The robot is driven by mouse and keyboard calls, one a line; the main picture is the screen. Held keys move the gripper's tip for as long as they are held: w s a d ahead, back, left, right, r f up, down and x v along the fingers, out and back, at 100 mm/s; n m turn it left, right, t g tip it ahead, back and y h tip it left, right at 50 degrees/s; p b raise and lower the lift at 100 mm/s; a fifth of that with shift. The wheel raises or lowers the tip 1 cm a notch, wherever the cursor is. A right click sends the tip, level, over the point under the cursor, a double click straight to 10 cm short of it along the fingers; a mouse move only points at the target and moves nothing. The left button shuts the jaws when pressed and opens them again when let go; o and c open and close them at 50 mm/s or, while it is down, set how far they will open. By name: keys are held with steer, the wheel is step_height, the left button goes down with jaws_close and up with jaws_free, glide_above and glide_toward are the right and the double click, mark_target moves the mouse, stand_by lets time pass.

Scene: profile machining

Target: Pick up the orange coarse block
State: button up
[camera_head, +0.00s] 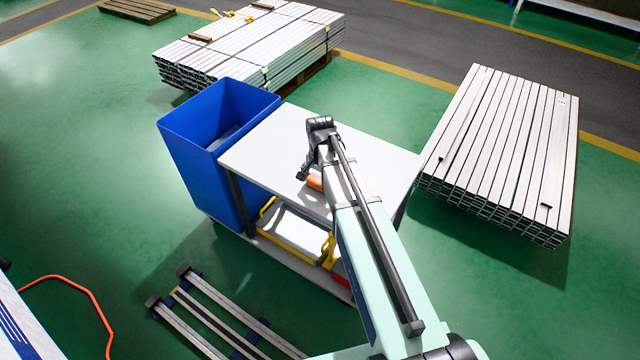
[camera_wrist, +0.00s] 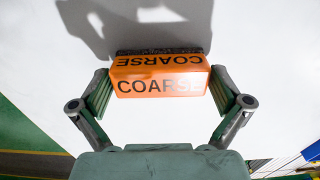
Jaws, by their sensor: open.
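The orange coarse block (camera_wrist: 160,77) lies on the white tabletop, with "COARSE" printed in dark letters on two faces and a dark strip along its far edge. In the wrist view my gripper (camera_wrist: 160,95) is open, with one finger on each side of the block. The fingers look close to the block's ends; I cannot tell whether they touch. In the head view the block (camera_head: 315,181) shows only partly beside my arm, which hides the rest. My gripper (camera_head: 306,172) is over the table there, its fingers mostly hidden.
The white table (camera_head: 265,150) is otherwise clear. A blue bin (camera_head: 205,150) stands against its left side. A lower shelf holds a white and yellow item (camera_head: 293,232). Metal profile stacks lie behind (camera_head: 250,45) and right (camera_head: 505,145). Rails (camera_head: 215,315) lie on the floor in front.

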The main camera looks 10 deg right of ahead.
mark_target(320, 180)
steer(key=shift+c, duration=0.4)
steer(key=c, duration=0.8)
step_height(320, 180, up, 20)
steer(key=shift+r+b, duration=0.1)
steer(key=shift+b, duration=0.85)
